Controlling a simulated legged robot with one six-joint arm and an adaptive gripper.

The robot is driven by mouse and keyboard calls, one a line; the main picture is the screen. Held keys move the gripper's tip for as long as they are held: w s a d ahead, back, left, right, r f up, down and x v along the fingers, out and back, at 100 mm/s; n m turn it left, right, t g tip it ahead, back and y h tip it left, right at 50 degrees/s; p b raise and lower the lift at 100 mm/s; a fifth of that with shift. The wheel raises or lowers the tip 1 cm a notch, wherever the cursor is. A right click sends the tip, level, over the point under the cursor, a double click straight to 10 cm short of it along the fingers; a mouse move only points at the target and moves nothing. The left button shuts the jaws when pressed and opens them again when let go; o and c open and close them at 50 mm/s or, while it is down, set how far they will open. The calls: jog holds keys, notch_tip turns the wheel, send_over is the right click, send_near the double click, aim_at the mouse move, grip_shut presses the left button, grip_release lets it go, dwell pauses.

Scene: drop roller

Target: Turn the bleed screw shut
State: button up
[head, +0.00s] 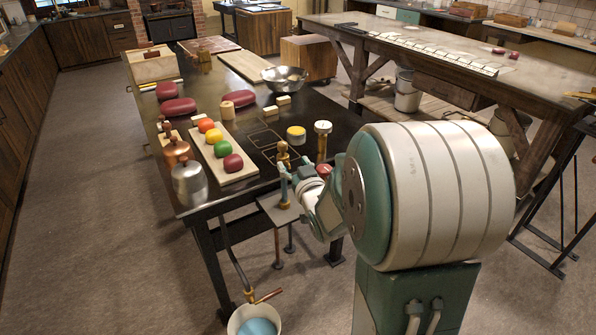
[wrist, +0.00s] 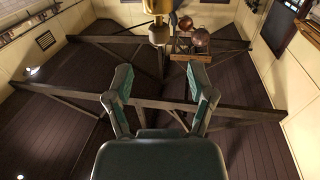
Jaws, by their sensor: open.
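My gripper (head: 291,172) is at the front right edge of the dark workbench (head: 240,198), beside a small brass fitting (head: 283,153) with a rounded top. In the wrist view my gripper (wrist: 162,78) has its two teal fingers wide apart with nothing between them. A brass part (wrist: 158,8) with a pale collar below it shows beyond the fingertips, at the top centre. I cannot tell for sure which brass part is the bleed screw. Its threads and how far it is turned are not visible.
A bucket (head: 238,316) with blue liquid stands on the floor below a hose (head: 236,262). A long wooden workbench (head: 470,95) is behind.

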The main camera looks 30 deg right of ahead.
aim_at(285, 149)
jog(key=shift+s+a, duration=0.15)
jog(key=shift+s, duration=0.65)
jog(key=shift+s+a, duration=0.1)
jog(key=shift+s, duration=0.7)
jog(key=shift+n+y, duration=0.4)
jog(key=shift+y, duration=0.3)
jog(key=w, duration=0.4)
jog(key=w+d, duration=0.1)
jog(key=w, duration=0.7)
jog(key=shift+d, duration=0.4)
jog(key=shift+s, duration=0.1)
grip_shut()
